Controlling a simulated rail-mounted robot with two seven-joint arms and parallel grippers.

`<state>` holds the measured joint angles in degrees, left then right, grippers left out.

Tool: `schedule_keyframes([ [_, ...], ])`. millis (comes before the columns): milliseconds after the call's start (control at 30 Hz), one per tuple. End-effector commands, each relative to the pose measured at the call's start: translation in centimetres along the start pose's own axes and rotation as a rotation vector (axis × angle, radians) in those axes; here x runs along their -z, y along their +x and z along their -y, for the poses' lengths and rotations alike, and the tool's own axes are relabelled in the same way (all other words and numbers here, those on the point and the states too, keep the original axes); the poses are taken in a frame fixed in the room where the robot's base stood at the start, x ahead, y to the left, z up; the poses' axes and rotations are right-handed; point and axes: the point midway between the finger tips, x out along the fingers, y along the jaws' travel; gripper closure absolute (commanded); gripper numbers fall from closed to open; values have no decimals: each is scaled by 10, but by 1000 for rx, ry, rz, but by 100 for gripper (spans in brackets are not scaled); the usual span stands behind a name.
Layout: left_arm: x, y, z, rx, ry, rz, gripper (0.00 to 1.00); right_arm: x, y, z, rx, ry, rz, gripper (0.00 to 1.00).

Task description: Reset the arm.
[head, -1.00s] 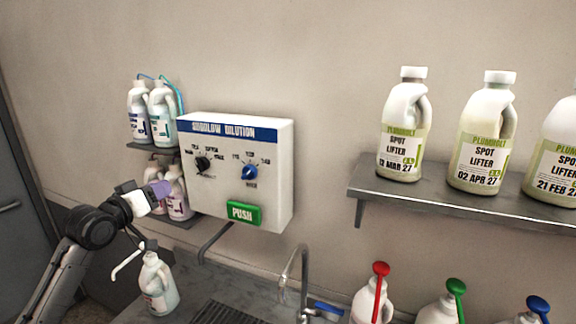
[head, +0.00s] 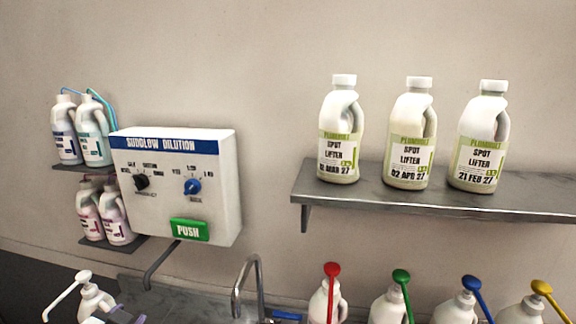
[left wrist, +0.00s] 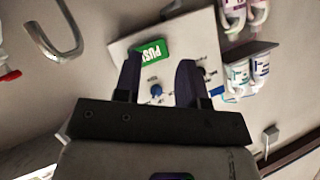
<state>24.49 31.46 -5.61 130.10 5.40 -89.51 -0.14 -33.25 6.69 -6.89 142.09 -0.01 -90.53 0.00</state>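My left gripper (left wrist: 158,72) shows in the left wrist view with its two dark fingers apart and nothing between them. Beyond the fingers are the white dilution box (left wrist: 180,50) and its green PUSH button (left wrist: 152,51). In the head view only a small part of my left gripper (head: 126,315) shows at the bottom left edge, below the dilution box (head: 220,190). It is in front of a white pump bottle (head: 92,301), and I cannot tell whether they touch. My right gripper is in neither view.
A metal shelf (head: 300,195) on the right holds three Spot Lifter bottles. Small shelves (head: 80,168) left of the box hold several bottles. A tap (head: 250,270) and several bottles with coloured pumps (head: 332,290) line the bottom. The wall above is clear.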

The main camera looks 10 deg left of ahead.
Motion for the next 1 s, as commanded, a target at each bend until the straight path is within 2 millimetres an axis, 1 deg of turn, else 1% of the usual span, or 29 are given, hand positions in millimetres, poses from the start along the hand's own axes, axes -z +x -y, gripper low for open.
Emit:
schedule_keyframes([
  [33, -24, -7, -30, -41, -6, 32, 63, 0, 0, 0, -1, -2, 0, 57],
  [67, -38, -12, -44, -60, -10, 48, 63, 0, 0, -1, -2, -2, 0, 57],
  [100, -55, -19, -63, -89, -18, 70, 63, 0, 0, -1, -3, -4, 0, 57],
  [167, -81, -30, -90, -135, -33, 106, 63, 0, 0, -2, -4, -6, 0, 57],
  [200, -99, -39, -107, -167, -44, 135, 63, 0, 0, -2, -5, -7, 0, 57],
  [267, -126, -52, -132, -221, -63, 185, 63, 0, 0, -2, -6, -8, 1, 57],
  [300, -145, -61, -148, -258, -77, 224, 63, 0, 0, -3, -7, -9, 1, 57],
  [367, -173, -76, -170, -308, -97, 286, 63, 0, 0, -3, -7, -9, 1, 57],
  [400, -191, -85, -183, -338, -109, 331, 63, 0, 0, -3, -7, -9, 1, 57],
  [500, -231, -106, -209, -395, -131, 437, 63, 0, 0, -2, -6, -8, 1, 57],
  [600, -263, -126, -227, -436, -147, 525, 63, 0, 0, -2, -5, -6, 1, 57],
  [700, -290, -146, -240, -466, -156, 602, 63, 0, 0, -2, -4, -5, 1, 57],
  [867, -330, -177, -252, -499, -147, 714, 63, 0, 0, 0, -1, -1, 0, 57],
  [900, -330, -184, -249, -503, -144, 728, 63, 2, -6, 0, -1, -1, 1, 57],
  [933, -318, -186, -243, -501, -145, 719, 63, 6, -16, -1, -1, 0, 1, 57],
  [1000, -307, -190, -236, -500, -145, 717, 63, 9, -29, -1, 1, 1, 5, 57],
])
